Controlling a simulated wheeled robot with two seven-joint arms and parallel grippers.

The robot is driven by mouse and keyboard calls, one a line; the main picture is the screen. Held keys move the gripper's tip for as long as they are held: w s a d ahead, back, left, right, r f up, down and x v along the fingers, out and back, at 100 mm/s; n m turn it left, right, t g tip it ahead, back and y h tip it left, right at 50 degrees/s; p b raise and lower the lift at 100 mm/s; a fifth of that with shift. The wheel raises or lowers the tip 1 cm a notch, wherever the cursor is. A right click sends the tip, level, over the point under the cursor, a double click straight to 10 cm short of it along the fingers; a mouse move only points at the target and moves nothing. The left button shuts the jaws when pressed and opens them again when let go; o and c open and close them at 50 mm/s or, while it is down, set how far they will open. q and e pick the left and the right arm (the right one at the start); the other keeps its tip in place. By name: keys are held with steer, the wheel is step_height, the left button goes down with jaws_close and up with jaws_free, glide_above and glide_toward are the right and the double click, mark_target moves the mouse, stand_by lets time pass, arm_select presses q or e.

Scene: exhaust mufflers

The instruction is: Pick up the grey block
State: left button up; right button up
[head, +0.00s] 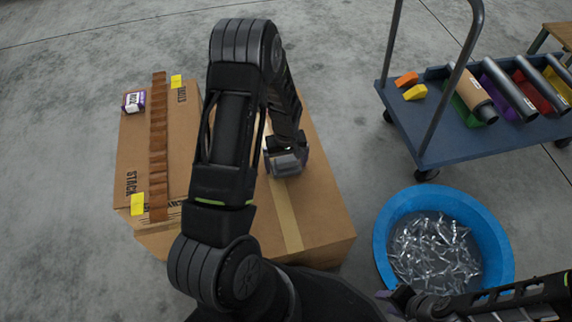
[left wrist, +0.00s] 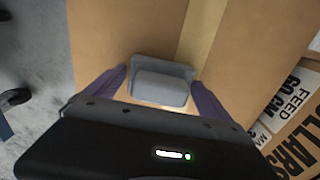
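The grey block (left wrist: 160,88) lies on the brown cardboard box top, beside the tan tape strip, in the left wrist view. It looks like a raised grey piece on a wider grey base. In the head view the grey block (head: 287,163) shows just below my left gripper (head: 286,150). My left gripper (left wrist: 160,80) has its two purple-grey fingers apart, one on each side of the block; a small gap shows beside the right finger. Whether the fingers touch the block is unclear. My right gripper (head: 398,299) is at the bottom right, its fingers hard to make out.
A blue cart (head: 450,145) holds mufflers and coloured blocks.

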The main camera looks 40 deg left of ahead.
mark_target(287, 159)
arm_select(q)
steer(key=c, duration=1.2)
steer(key=shift+r, duration=0.1)
step_height(287, 159, up, 10)
steer(key=p, duration=0.3)
steer(key=w+d+r+m+p, duration=0.1)
steer(key=d+r+m+p, duration=0.2)
steer(key=d+r+p, duration=0.3)
steer(key=w+d+r+m+p, duration=0.1)
steer(key=d+r+m+p, duration=0.2)
steer(key=d+r+p, duration=0.3)
steer(key=w+d+r+m+p, duration=0.1)
steer(key=d+r+m+p, duration=0.3)
steer(key=r+p, duration=0.7)
steer(key=shift+w+d+r, duration=0.15)
steer(key=shift+d+r, duration=0.4)
steer(key=shift+r, duration=0.35)
steer(key=shift+w+d+r, duration=0.15)
steer(key=shift+d+r, duration=0.4)
steer(key=shift+r, duration=0.3)
